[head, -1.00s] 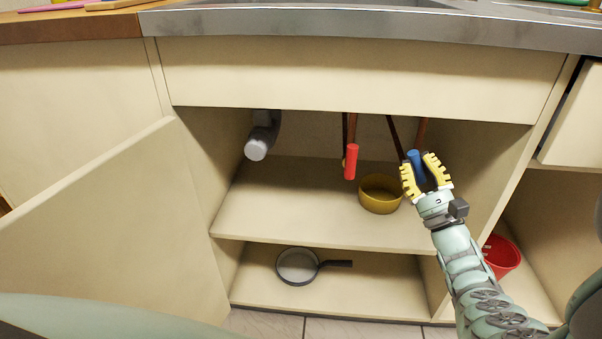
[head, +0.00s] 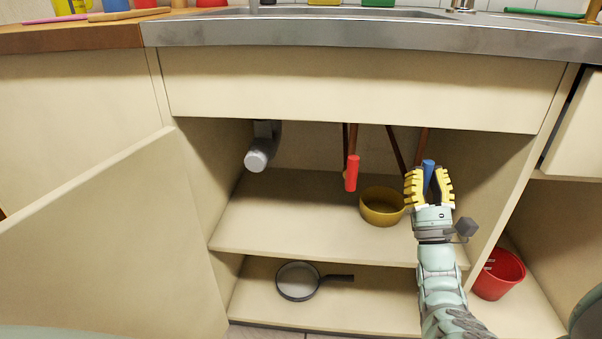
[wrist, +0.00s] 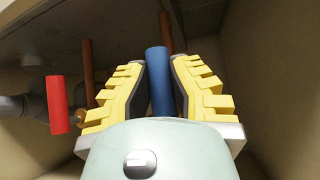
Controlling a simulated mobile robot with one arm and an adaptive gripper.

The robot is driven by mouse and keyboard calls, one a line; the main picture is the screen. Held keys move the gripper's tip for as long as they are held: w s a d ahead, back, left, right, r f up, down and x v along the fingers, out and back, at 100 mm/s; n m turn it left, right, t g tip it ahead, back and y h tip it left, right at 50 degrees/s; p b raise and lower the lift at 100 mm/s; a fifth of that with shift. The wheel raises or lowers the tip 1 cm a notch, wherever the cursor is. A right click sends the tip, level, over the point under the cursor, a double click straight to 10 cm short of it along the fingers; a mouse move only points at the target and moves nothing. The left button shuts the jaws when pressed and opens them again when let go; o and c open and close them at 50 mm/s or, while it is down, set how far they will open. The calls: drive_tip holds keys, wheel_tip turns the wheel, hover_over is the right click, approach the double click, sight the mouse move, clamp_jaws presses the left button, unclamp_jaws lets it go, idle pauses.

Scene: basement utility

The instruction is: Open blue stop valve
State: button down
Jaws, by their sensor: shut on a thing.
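The blue stop valve handle (head: 428,174) stands inside the open cabinet under the sink, at the right side, in front of a copper pipe (head: 423,142). My gripper (head: 429,180) reaches into the cabinet with its yellow jaws on either side of the blue handle, shut on it. In the wrist view the blue handle (wrist: 159,80) rises upright between the two yellow jaws; its lower part is hidden behind the gripper body. A red valve handle (head: 352,173) hangs on another pipe to the left, and shows in the wrist view (wrist: 58,104) too.
A mustard-yellow bowl (head: 381,212) sits on the upper shelf just left of my gripper. A grey drain pipe (head: 259,158) hangs at the left. A pan (head: 298,281) lies on the lower shelf. A red bucket (head: 499,274) is at the right. The cabinet door (head: 110,235) stands open.

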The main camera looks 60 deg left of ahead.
sight(426, 182)
drive_tip(key=c, duration=0.8)
unclamp_jaws()
drive_tip(key=shift+w+a, duration=0.1)
drive_tip(key=shift+c, duration=0.2)
drive_tip(key=v, duration=1.2)
